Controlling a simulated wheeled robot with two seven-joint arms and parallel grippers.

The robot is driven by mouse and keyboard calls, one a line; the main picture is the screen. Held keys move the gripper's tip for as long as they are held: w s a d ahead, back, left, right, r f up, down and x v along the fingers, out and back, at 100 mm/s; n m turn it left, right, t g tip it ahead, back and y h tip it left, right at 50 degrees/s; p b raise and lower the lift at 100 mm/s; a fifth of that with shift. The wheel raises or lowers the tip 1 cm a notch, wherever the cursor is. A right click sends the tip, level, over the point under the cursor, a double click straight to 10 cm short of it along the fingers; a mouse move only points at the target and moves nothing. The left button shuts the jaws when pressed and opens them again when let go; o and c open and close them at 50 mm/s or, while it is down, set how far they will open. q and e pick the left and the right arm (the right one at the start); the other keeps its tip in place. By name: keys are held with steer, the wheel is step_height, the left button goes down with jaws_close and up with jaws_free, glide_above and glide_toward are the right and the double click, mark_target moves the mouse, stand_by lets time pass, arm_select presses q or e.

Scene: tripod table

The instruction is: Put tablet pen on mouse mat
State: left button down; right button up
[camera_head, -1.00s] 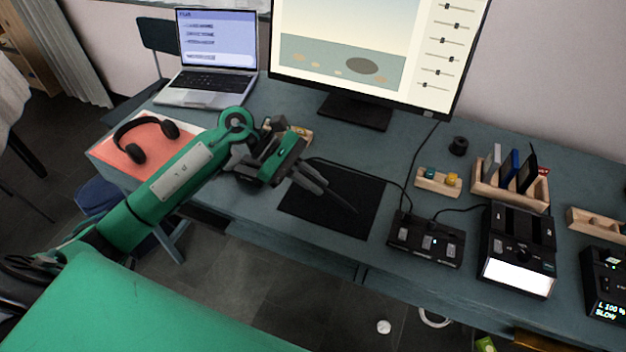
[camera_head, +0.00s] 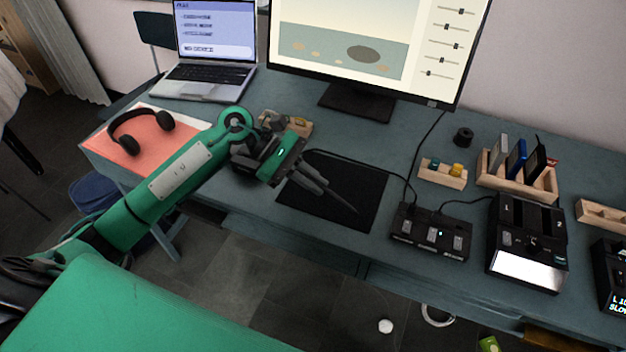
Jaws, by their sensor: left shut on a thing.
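The mouse mat (camera_head: 362,188) is a black rectangle on the blue-grey desk, below the monitor. My left gripper (camera_head: 318,190) is over the mat's left part, its fingers pointing right and down. It is shut on the tablet pen (camera_head: 345,204), a thin dark stick that reaches out past the fingertips above the mat. I cannot tell whether the pen's tip touches the mat. Part of the pen is hidden between the fingers. My right gripper is out of view.
A monitor (camera_head: 350,100) and laptop (camera_head: 208,78) stand behind. Headphones (camera_head: 130,145) lie on a salmon pad at left. A black button box (camera_head: 430,232), a charger-like device (camera_head: 527,240) and wooden holders (camera_head: 442,176) stand right of the mat. A cable crosses the mat's top edge.

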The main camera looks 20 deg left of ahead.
arm_select(q)
steer(key=shift+f, duration=0.1)
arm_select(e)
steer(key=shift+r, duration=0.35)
arm_select(q)
steer(key=c, duration=1.2)
jaws_free()
steer(key=shift+r+p, duration=1.6)
steer(key=shift+r, duration=2.9)
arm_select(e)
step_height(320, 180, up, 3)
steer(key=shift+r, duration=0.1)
